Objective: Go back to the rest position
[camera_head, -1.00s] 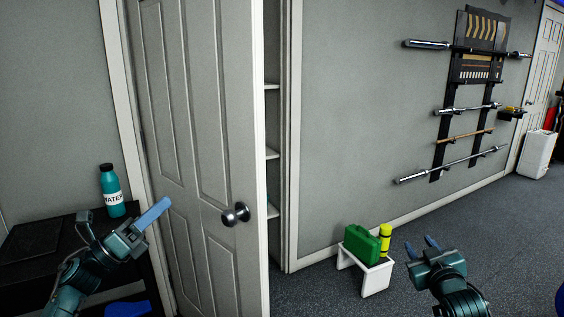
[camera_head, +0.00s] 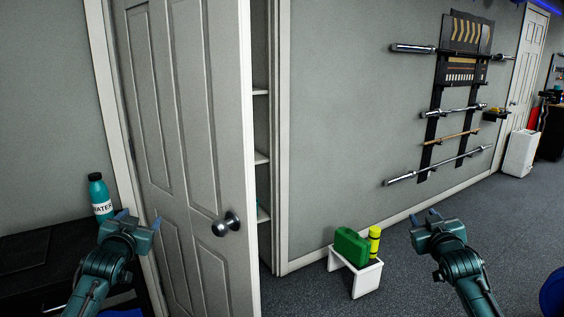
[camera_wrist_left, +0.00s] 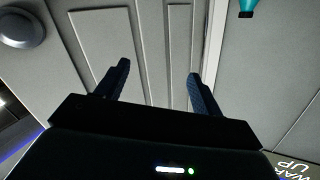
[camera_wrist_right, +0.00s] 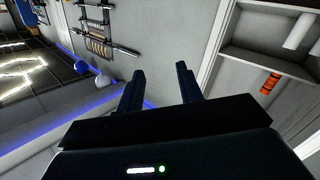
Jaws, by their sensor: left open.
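My left gripper (camera_head: 136,217) is in front of the grey panelled door (camera_head: 190,130) at the lower left of the head view. It is open and empty, and its two fingers (camera_wrist_left: 157,85) stand apart in the left wrist view with the door behind them. My right gripper (camera_head: 425,218) is at the lower right, over the carpet. Its fingers (camera_wrist_right: 160,88) are spread with nothing between them in the right wrist view.
The door stands ajar before a closet with shelves (camera_head: 261,157). A teal water bottle (camera_head: 101,198) stands on a black table (camera_head: 40,250). A white stool (camera_head: 366,280) holds a green case (camera_head: 351,246) and a yellow bottle (camera_head: 375,241).

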